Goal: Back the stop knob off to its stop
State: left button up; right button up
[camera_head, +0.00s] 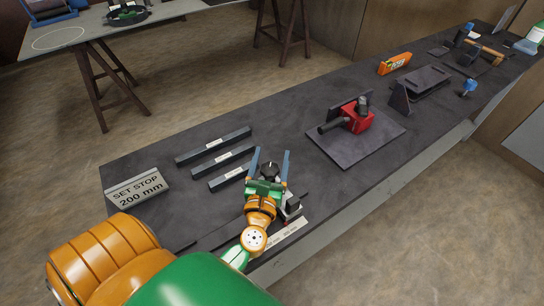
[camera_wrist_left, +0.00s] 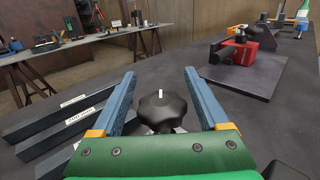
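The stop knob (camera_wrist_left: 161,107) is a black lobed knob with a white mark on top, seen in the left wrist view between the fingers of my left gripper (camera_wrist_left: 157,88). In the head view the knob (camera_head: 270,171) also shows between the blue fingers of the left gripper (camera_head: 270,160). The left gripper is open, with a gap visible on each side of the knob. What lies under the knob is mostly hidden by the gripper and arm. My right gripper is not in view.
A sign (camera_head: 137,188) reading "SET STOP 200 mm" stands at the bench's left end. Several dark labelled bars (camera_head: 213,146) lie left of the gripper. A red clamp device (camera_head: 357,117) sits on a plate to the right. An orange box (camera_head: 394,63) stands farther back.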

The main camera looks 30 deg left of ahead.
aim_at(270, 174)
pick_arm(q)
jog(key=shift+o, duration=0.2)
jog(key=shift+r, duration=0.1)
jog(key=s+r+p, duration=0.1)
jog(key=r+p, duration=0.1)
jog(key=r, duration=0.1)
jog(key=s+d+r+p, duration=0.1)
jog(key=r+p, duration=0.2)
jog(key=s+d+r+p, duration=0.1)
jog(key=s+r+p, duration=0.1)
jog(key=r+p, duration=0.1)
jog(key=shift+d+r, duration=0.15)
jog(key=shift+r, duration=0.15)
jog(key=s+d+r, duration=0.3)
jog(key=s+d, duration=0.2)
jog(key=s, duration=0.3)
jog(key=shift+r, duration=0.1)
